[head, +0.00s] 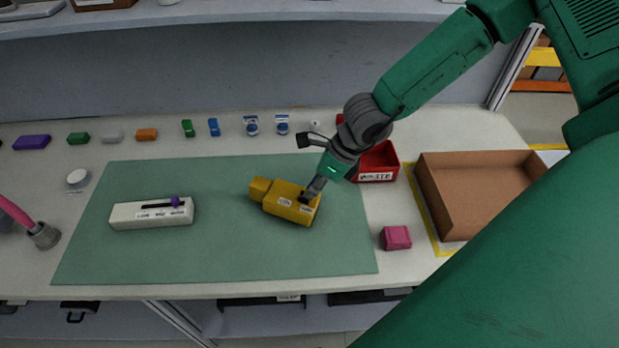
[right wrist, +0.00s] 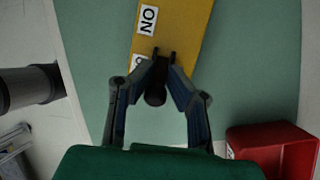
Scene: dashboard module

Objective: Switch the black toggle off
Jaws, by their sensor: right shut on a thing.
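A yellow module (head: 275,197) lies on the green mat, with a narrower block at its left end and small white labels on its front. The black toggle (head: 304,198) is a small dark lever near its right end, partly covered by my gripper. In the right wrist view, the black toggle (right wrist: 156,92) stands between the two fingertips, beside the labels on the yellow module (right wrist: 180,35). My right gripper (head: 310,192) reaches down from the upper right; in the right wrist view, the gripper (right wrist: 163,62) is shut on the toggle. My left gripper is not in view.
A white module with a purple slider (head: 150,218) lies on the mat's left. A red bin (head: 376,162) is close behind my right gripper. A pink block (head: 395,238) and a brown tray (head: 470,215) are at right. The mat (head: 230,260) is clear in front.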

